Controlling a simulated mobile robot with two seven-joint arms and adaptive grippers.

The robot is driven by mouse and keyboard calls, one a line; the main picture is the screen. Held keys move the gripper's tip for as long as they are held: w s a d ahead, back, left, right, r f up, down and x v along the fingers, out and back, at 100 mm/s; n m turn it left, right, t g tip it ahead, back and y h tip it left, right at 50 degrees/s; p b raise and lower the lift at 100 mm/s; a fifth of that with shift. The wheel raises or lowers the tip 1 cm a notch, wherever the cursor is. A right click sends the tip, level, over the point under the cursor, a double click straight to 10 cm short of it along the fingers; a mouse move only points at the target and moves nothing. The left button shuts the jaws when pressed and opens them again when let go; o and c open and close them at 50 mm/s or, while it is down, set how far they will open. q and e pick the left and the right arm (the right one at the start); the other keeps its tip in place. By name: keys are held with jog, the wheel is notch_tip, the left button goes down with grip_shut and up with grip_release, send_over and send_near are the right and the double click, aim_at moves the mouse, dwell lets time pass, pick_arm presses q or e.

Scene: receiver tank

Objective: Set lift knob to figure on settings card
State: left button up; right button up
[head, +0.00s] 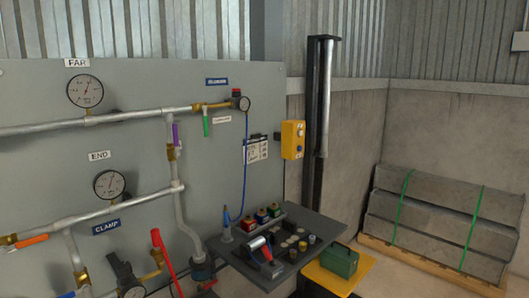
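A white card with dark writing (256,151), too small to read, hangs on the grey panel and looks like the settings card. I cannot tell which part is the lift knob. A small regulator with a red top and a round gauge (241,101) sits at the right end of the upper pipe, near a blue label (216,82) I cannot read clearly. A black regulator (121,270) with a gauge at its lower side is at the bottom left, below the blue CLAMP label (107,226). Neither gripper is in view.
Gauges marked FAR (86,91) and END (110,184) are on the panel. A dark tray (318,232) holds several small parts and tools. A yellow box (292,140) is beside a black post (315,180). A green case (340,261) and strapped grey slabs (435,215) stand right.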

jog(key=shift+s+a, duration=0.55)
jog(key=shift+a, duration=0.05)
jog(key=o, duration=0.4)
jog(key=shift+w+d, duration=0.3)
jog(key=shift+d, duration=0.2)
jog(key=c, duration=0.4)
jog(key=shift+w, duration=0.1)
